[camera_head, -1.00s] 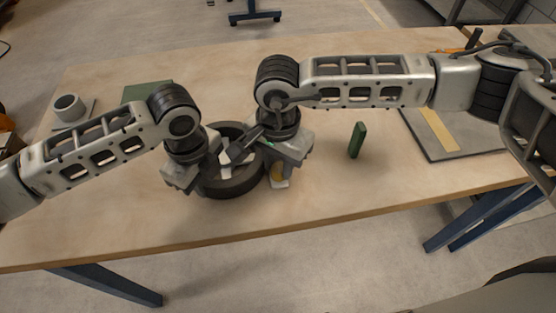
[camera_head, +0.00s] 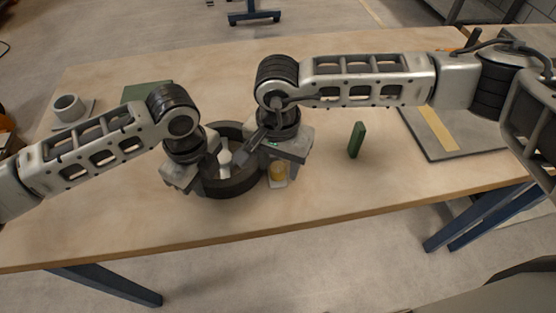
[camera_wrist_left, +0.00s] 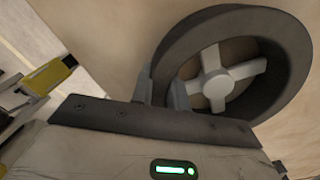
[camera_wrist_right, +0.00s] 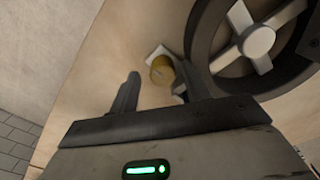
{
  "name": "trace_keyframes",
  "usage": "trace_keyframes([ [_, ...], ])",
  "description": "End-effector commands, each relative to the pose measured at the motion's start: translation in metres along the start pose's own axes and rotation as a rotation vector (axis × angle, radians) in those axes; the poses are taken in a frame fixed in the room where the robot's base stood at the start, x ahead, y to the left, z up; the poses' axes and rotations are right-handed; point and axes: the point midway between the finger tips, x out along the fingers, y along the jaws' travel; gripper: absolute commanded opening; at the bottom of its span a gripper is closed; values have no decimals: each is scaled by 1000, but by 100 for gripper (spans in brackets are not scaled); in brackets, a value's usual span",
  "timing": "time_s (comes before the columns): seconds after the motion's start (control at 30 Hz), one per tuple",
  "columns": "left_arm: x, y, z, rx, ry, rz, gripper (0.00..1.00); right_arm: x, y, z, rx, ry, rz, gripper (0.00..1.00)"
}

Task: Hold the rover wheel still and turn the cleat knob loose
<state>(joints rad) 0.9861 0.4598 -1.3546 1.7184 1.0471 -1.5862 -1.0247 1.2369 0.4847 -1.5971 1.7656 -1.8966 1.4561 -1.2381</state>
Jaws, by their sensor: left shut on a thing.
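The rover wheel (camera_head: 236,186) is a dark ring with pale spokes, lying on the table; it also shows in the left wrist view (camera_wrist_left: 293,55) and right wrist view (camera_wrist_right: 203,35). My left gripper (camera_wrist_left: 162,90) is shut on the wheel's rim at its left side. The cleat knob (camera_wrist_right: 162,68) is a yellow cylinder on a pale block beside the wheel; it shows in the head view (camera_head: 278,172) too. My right gripper (camera_wrist_right: 157,84) is open, its fingers spread to either side of the knob in its wrist view. I cannot tell whether they touch it.
A green block (camera_head: 356,140) stands upright to the right. A grey board with a yellow strip (camera_head: 438,130) lies further right. A grey ring (camera_head: 68,108) sits on a plate at the far left. A green mat (camera_head: 146,90) lies behind my left arm. The table's front is clear.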

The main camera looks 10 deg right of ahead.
Motion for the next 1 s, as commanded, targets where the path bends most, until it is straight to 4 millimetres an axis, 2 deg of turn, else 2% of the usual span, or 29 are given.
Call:
trace_keyframes([
  [0.3, -1, -1, -3, 6, 5, -3, 0, -4, -2, 0, 0, 0, -9, 50],
  [0.7, 0, 0, -3, 6, 5, -2, 0, -62, -1, 0, 0, 2, -8, 50],
  [0.83, 0, 0, -2, 5, 5, -2, 0, -74, -1, 0, 0, 1, -5, 50],
  [1.0, -1, -1, -2, 4, 4, -3, 0, -80, 0, 0, 0, 0, -3, 50],
])
